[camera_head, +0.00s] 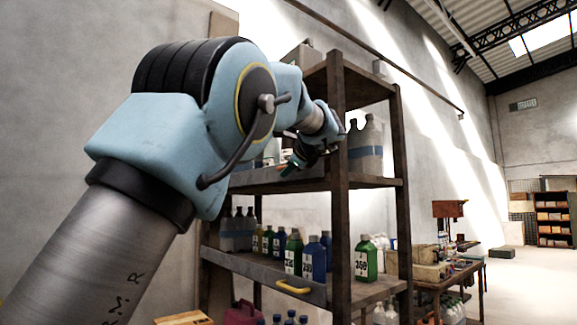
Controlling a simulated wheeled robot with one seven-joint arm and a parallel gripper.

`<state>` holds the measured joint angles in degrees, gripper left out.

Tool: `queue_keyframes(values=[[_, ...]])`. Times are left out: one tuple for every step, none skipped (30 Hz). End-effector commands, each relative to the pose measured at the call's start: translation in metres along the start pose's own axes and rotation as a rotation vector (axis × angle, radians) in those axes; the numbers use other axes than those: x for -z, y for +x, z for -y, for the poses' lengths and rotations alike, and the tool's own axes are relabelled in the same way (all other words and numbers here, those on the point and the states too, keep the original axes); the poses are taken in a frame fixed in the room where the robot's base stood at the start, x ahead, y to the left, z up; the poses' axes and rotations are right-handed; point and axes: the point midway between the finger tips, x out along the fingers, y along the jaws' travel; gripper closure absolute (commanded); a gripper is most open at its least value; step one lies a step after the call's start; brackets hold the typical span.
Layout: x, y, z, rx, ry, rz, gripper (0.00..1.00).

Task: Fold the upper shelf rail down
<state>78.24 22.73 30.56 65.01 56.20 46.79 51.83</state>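A dark wooden shelf unit (339,230) stands ahead, with my blue arm reaching across its upper left part. The upper shelf's front edge (302,184) runs just below my gripper (297,163). A rail there cannot be clearly told from the shelf board, and much of that edge is hidden by my arm. My gripper is small and dark at the upper shelf's front, close to the edge; contact cannot be told. Its fingers are too small to read. The lower shelf has a grey front rail (262,272) with a yellow handle (294,288).
Blue and green bottles (293,254) stand on the lower shelf, with a green bottle (366,258) at its right. Large clear bottles (366,147) stand on the upper shelf. A workbench (440,284) is to the right. Open floor (530,285) lies beyond it.

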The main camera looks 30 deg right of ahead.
Motion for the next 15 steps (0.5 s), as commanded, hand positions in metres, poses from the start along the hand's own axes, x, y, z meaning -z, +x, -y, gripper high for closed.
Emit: queue_keyframes(values=[[0.0002,0.0002,-0.0001,0.000,0.000,0.000,0.70],[0.0002,0.0002,-0.0002,0.000,0.000,0.000,0.70],[0.0003,0.0001,-0.0002,0.000,0.000,0.000,0.70],[0.0003,0.0000,-0.0003,0.000,0.000,0.000,0.70],[0.0003,0.0000,-0.0003,0.000,0.000,0.000,0.70],[0.0002,0.0000,-0.0003,0.000,0.000,0.000,0.74],[0.0002,-0.0001,-0.0003,0.000,0.000,0.000,0.77],[0.0003,-0.0001,-0.0003,0.000,0.000,0.000,0.80],[0.0002,-0.0001,-0.0003,0.000,0.000,0.000,0.85],[0.0002,-0.0001,-0.0003,0.000,0.000,0.000,0.88],[0.0002,-0.0002,-0.0003,0.000,0.000,0.000,0.92],[0.0002,-0.0002,-0.0003,0.000,0.000,0.000,0.96],[0.0003,-0.0002,-0.0003,0.000,0.000,0.000,1.00],[0.0002,-0.0002,-0.0003,0.000,0.000,0.000,1.00],[0.0002,-0.0002,-0.0003,0.000,0.000,0.000,1.00]])
